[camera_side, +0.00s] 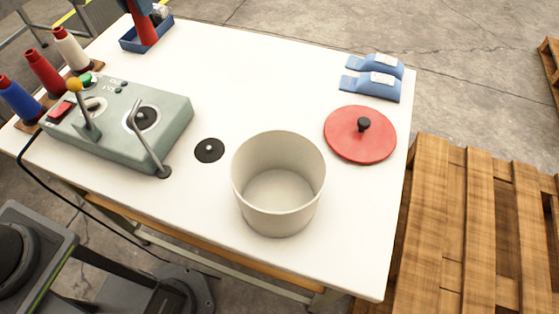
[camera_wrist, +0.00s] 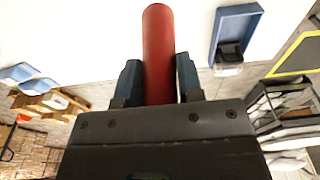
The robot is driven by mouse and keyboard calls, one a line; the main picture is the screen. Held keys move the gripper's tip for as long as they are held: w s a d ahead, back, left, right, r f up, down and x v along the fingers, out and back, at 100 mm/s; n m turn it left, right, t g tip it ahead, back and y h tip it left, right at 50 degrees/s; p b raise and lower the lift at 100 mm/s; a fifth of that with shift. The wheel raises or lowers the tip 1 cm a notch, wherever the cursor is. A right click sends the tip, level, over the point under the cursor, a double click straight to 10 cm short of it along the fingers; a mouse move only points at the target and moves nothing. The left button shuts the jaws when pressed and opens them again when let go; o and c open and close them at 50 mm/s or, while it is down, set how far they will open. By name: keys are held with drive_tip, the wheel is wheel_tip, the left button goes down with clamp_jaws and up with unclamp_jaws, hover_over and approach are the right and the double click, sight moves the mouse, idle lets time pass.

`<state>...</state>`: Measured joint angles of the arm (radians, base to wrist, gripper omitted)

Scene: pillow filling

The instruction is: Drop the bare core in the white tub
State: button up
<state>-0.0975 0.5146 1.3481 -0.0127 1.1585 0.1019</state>
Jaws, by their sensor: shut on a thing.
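The bare core is a plain red cylinder (camera_wrist: 158,30), held upright between my gripper's two dark blue fingers in the wrist view. My gripper (camera_wrist: 158,82) is shut on it. In the side view the red core (camera_side: 144,30) shows at the top left, by the blue tray, and most of my gripper is cut off by the top edge. The white tub (camera_side: 240,185) stands open at the front middle of the white table. Its inside looks empty. The core is well apart from the tub, far behind and left of it.
The blue tray (camera_side: 130,43) holds a small clear and dark item. A green-grey machine (camera_side: 120,125) with levers and several thread cones stand at the left. A red lid (camera_side: 360,145) and blue packs (camera_side: 370,87) lie at the right.

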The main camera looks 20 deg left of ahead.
drive_tip(key=r, duration=0.5)
drive_tip(key=d+r, duration=0.1)
drive_tip(key=r, duration=0.2)
drive_tip(key=shift+r, duration=0.2)
drive_tip(key=s+d, duration=0.2)
drive_tip(key=d, duration=0.8)
drive_tip(key=s+d, duration=0.3)
drive_tip(key=d, duration=0.6)
drive_tip(key=s+d, duration=1.7)
drive_tip(key=d, duration=0.5)
wheel_tip(320, 180, down, 11)
drive_tip(key=shift+s, duration=0.4)
drive_tip(key=shift+a+f, duration=0.1)
drive_tip(key=o, duration=1)
